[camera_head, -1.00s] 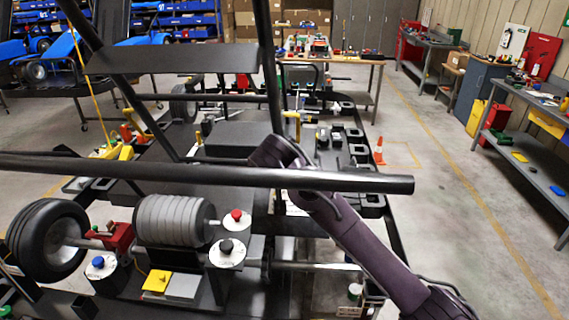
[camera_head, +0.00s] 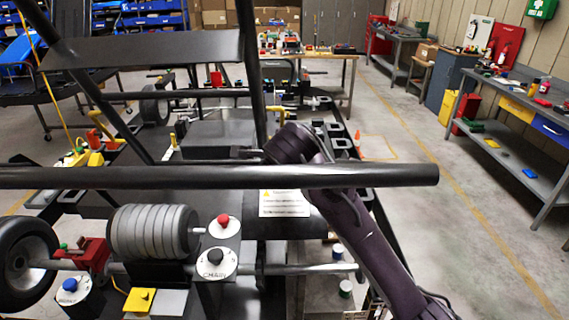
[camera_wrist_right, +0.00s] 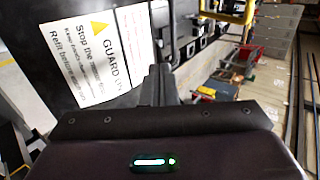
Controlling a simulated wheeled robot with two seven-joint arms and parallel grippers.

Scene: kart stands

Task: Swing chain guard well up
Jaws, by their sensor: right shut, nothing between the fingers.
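The chain guard (camera_head: 287,228) is a dark panel with a white warning label, at the middle of the head view below a long black bar. In the right wrist view the chain guard (camera_wrist_right: 62,84) fills the left part, its label facing the camera and tilted. My right gripper (camera_head: 240,154) reaches left above the bar, behind and above the label. In the right wrist view its fingers (camera_wrist_right: 159,84) are together and empty, beside the panel's right edge. I cannot tell whether they touch it. The guard's upper part is hidden by the bar and my arm. My left gripper is not in view.
The black bar (camera_head: 400,175) crosses the head view in front of my right wrist. Below it are a roller with discs (camera_head: 150,231), a red button (camera_head: 224,221), a black knob marked CHAIN (camera_head: 215,256) and a tyre (camera_head: 27,262).

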